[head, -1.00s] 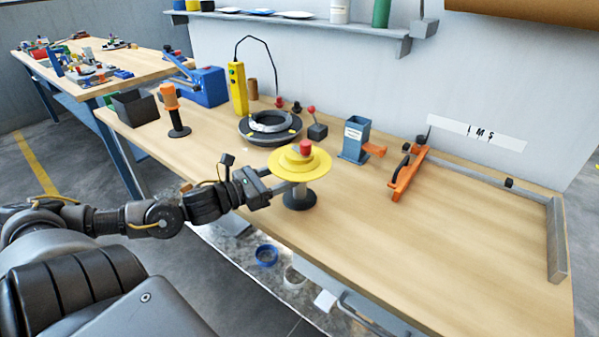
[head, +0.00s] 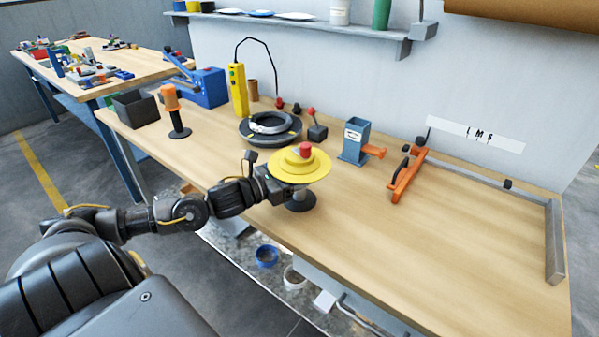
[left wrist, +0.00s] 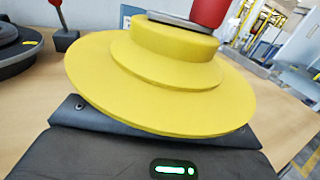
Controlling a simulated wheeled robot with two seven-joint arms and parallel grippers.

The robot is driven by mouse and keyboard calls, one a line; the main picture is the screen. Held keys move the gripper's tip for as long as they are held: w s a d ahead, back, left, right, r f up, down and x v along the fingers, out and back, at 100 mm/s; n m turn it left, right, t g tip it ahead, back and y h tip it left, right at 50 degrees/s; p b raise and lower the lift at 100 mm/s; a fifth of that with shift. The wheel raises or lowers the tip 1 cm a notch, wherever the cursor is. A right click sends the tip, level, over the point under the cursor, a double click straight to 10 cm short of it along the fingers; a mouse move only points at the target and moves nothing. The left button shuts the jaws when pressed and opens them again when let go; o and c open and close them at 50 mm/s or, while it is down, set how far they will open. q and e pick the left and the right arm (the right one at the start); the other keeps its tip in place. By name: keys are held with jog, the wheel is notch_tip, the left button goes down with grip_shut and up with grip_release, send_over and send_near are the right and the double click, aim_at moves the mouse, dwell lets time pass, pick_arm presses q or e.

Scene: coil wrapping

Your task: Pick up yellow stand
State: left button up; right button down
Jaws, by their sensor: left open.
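My left gripper (head: 284,189) is at the stand's near left side, just under the disc's rim. It is open; its fingertips are mostly hidden by the disc. In the left wrist view the yellow disc (left wrist: 165,85) fills the middle, close above the gripper body. I cannot tell whether the fingers touch the post. My right gripper is not in view.
A dark ring turntable with a grey coil (head: 270,124) stands behind the stand. A blue-grey holder (head: 354,142) and an orange tool (head: 407,175) are to the right. An orange-handled post (head: 175,110) is at left. The bench's right front is clear.

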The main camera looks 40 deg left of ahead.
pick_arm(q)
jog(key=c, duration=1.2)
grip_shut()
jog(key=shift+r, duration=0.15)
